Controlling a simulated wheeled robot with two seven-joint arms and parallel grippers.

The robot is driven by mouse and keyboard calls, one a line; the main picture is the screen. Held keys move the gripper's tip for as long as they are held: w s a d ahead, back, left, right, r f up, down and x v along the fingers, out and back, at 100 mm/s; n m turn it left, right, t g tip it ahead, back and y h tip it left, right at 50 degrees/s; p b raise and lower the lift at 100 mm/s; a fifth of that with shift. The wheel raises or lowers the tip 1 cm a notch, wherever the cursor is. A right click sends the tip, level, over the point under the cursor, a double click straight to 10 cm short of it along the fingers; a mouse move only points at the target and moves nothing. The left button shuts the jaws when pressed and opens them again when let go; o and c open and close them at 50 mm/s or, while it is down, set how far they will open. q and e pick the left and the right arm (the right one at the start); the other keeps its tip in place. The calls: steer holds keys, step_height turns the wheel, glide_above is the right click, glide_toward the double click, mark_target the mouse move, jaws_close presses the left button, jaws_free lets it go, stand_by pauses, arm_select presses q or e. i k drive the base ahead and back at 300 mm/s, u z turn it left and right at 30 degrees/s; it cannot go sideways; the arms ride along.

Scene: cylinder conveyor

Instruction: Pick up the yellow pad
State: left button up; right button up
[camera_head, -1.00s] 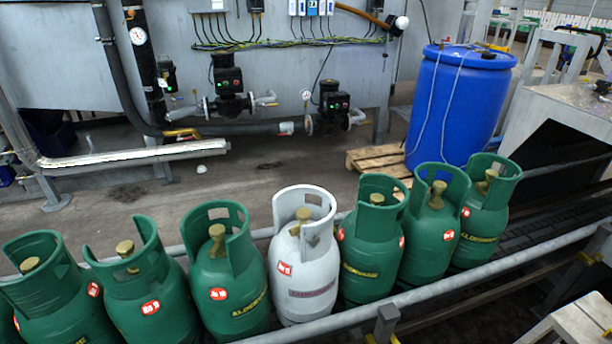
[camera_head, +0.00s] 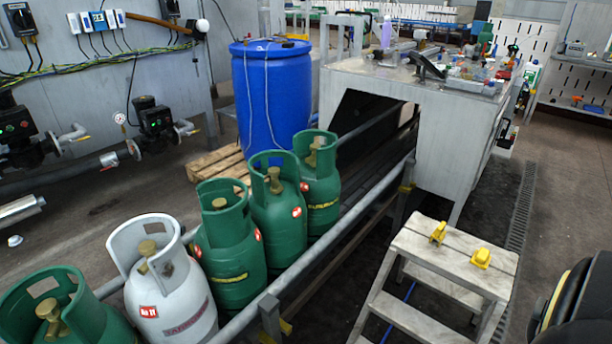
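Two small yellow objects lie on the top step of a white stool at the lower right. One yellow object (camera_head: 481,258) is low and blocky and sits near the step's right side. The other yellow object (camera_head: 438,232) is more upright and irregular and sits at the back left. I cannot tell for sure which is the yellow pad; the blocky one looks more like a pad. They are apart from each other. Neither of my grippers is in view.
The stool (camera_head: 450,252) stands on dark floor before a metal workbench (camera_head: 455,125) cluttered with small items. A railing (camera_head: 330,235) and a row of gas cylinders run along the left. A blue barrel (camera_head: 270,95) stands behind. A dark yellow-edged shape (camera_head: 575,305) fills the lower right corner.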

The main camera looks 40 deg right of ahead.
mark_target(481, 259)
steer(key=z, duration=2.5)
